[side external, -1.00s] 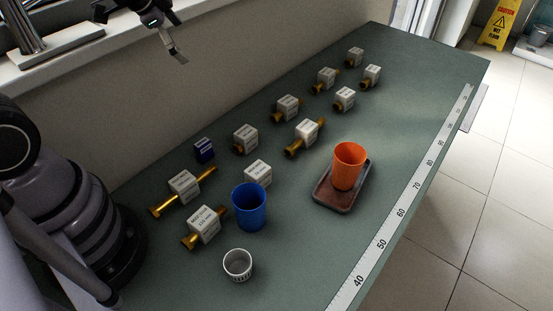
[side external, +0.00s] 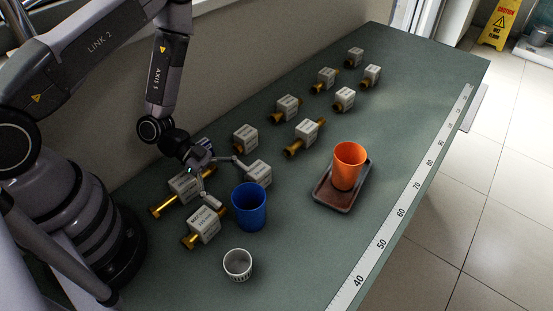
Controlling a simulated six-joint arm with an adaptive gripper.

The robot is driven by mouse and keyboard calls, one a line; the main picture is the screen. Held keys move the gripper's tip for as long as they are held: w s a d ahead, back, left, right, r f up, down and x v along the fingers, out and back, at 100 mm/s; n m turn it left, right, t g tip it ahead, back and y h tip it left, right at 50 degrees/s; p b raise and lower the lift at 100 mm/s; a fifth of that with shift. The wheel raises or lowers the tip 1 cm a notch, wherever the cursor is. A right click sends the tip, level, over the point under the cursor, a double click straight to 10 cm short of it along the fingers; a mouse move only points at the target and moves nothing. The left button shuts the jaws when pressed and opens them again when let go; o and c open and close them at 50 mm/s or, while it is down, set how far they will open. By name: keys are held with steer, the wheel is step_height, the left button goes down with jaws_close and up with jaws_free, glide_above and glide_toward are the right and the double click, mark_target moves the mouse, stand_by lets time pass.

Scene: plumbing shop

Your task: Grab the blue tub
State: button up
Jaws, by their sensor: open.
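The blue tub (side external: 249,209) stands upright on the green bench, left of centre in the side external view. Its open top faces up. My gripper (side external: 230,183) is open, with its two fingers spread, just behind and to the left of the tub. One finger reaches toward the white box behind the tub, the other hangs over the boxes to its left. I cannot tell whether either finger touches the tub.
White boxes with brass fittings (side external: 204,224) crowd the tub's left and rear. A small white cup (side external: 237,264) stands in front. An orange cup (side external: 348,165) stands on a brown tray (side external: 325,196) to the right. A ruler strip (side external: 411,200) runs along the bench edge.

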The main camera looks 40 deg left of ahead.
mark_target(262, 209)
steer(key=x, duration=0.6)
steer(key=shift+w+d+f, duration=0.1)
steer(key=shift+d+f, duration=0.05)
steer(key=shift+d, duration=0.15)
steer(key=c, duration=0.9)
